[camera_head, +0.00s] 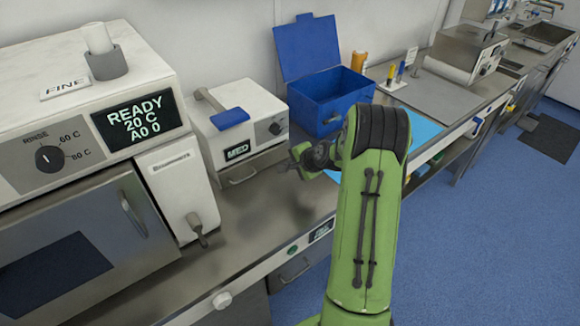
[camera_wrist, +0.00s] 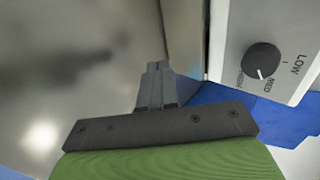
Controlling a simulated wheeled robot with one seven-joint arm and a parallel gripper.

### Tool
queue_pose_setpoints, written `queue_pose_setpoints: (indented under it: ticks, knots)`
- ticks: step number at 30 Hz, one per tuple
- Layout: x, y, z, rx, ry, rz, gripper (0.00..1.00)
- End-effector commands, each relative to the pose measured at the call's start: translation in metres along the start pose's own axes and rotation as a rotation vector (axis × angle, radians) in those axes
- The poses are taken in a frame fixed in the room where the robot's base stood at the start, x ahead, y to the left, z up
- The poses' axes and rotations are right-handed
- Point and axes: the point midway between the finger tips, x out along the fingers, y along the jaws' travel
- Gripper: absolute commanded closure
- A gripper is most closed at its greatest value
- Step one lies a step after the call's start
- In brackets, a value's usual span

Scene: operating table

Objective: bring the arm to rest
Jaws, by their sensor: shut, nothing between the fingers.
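My green arm reaches up from the bottom of the head view and bends over the steel counter (camera_head: 262,205). My gripper (camera_head: 297,160) points left, close to the front right corner of the white device with the MED display. In the wrist view my gripper (camera_wrist: 158,68) is shut, its fingers together and nothing between them. Below the fingers is bare, shiny steel. The device's knob panel (camera_wrist: 275,50) stands just to the right of the fingers, apart from them as far as I can tell.
The white device (camera_head: 240,125) has a blue-handled lever on top. An open blue box (camera_head: 330,100) stands behind my forearm, beside a light blue mat (camera_head: 422,128). A large washer (camera_head: 90,150) fills the left. Blue floor (camera_head: 480,235) lies free at the right.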

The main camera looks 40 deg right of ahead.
Motion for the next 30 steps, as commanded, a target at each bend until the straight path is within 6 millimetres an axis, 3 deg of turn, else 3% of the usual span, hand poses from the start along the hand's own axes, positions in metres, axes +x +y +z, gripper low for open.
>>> queue_pose_setpoints:
  ticks: [9,20,23,26,30]
  knots:
    - [-0.058,0.001,-0.001,0.001,0.002,0.002,1.00]
    - [-0.068,-0.004,0.008,-0.034,-0.006,0.010,1.00]
    - [-0.090,-0.023,0.046,-0.210,-0.032,0.053,1.00]
    - [-0.131,-0.038,0.105,-0.490,-0.071,0.124,1.00]
    - [-0.201,-0.032,0.176,-0.859,-0.117,0.205,1.00]
